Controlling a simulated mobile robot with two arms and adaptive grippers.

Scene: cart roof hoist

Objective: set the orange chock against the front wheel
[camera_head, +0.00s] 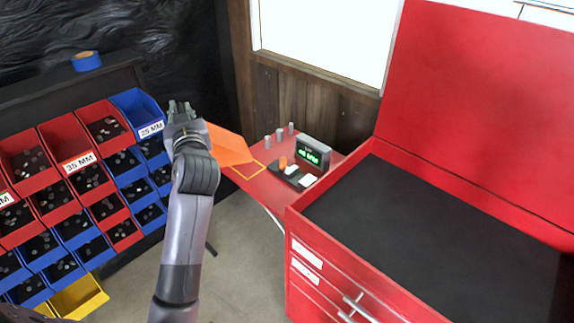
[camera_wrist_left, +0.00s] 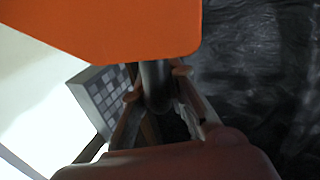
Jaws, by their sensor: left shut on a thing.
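The orange chock (camera_head: 230,147) shows as a flat-sided wedge beside my left wrist in the head view, partly hidden behind it. In the left wrist view the chock (camera_wrist_left: 110,28) fills the top, close to the camera. My left gripper (camera_head: 180,107) is raised in front of the dark wall covering. In the left wrist view its fingers (camera_wrist_left: 157,88) are shut around a dark grey round post (camera_wrist_left: 155,82), just under the chock. The post seems to be the chock's handle, but the join is hidden. No wheel shows in either view. My right gripper is not in view.
A rack of red and blue bins (camera_head: 72,160) stands at left. A red table (camera_head: 268,190) holds an orange square outline, grey cylinders (camera_head: 279,135) and a display box (camera_head: 313,152). A red tool chest (camera_head: 330,235) with a bare black top is at right. Floor shows between.

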